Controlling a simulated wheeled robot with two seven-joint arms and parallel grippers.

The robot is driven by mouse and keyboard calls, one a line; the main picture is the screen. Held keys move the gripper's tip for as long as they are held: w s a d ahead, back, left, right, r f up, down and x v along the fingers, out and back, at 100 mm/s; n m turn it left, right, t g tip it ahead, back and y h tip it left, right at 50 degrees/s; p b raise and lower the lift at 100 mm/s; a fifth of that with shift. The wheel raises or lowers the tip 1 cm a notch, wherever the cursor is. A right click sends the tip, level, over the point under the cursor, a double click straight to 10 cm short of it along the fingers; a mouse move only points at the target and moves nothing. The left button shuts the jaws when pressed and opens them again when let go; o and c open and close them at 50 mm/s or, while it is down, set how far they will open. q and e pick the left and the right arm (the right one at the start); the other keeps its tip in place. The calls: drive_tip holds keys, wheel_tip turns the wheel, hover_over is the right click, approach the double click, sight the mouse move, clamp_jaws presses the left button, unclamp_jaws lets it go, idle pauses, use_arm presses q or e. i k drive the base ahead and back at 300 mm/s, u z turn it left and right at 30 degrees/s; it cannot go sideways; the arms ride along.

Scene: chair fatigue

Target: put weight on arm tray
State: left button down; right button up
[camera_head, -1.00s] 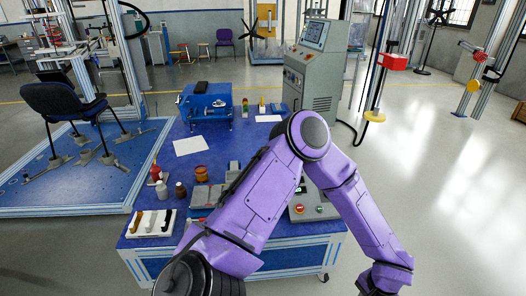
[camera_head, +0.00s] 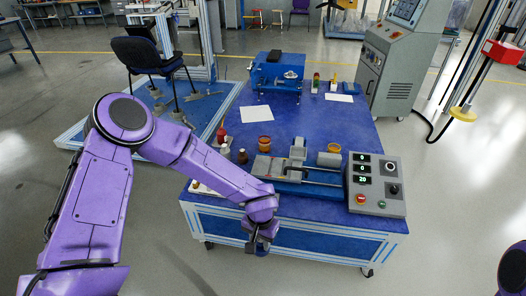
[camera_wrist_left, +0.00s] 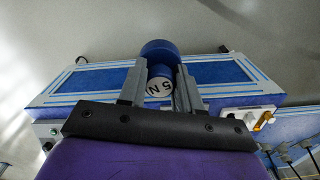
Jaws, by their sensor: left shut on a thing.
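My left gripper (camera_head: 262,243) hangs at the table's front edge in the head view, with its arm coming in from the left. In the left wrist view the left gripper (camera_wrist_left: 160,82) is shut on a blue round weight (camera_wrist_left: 158,48) marked 5 N. The weight sits between both fingers and is hard to make out in the head view. The office chair (camera_head: 146,54) with armrests stands on the blue platform at the back left, away from the gripper. I cannot tell which part is the arm tray. My right gripper is not in view.
The blue table (camera_head: 330,120) carries a grey lever device (camera_head: 297,165), a control box (camera_head: 377,183), small bottles and jars, and a blue machine (camera_head: 277,75). A grey cabinet (camera_head: 393,65) stands behind on the right.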

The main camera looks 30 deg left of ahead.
sight(298, 153)
drive_tip(key=i, duration=1)
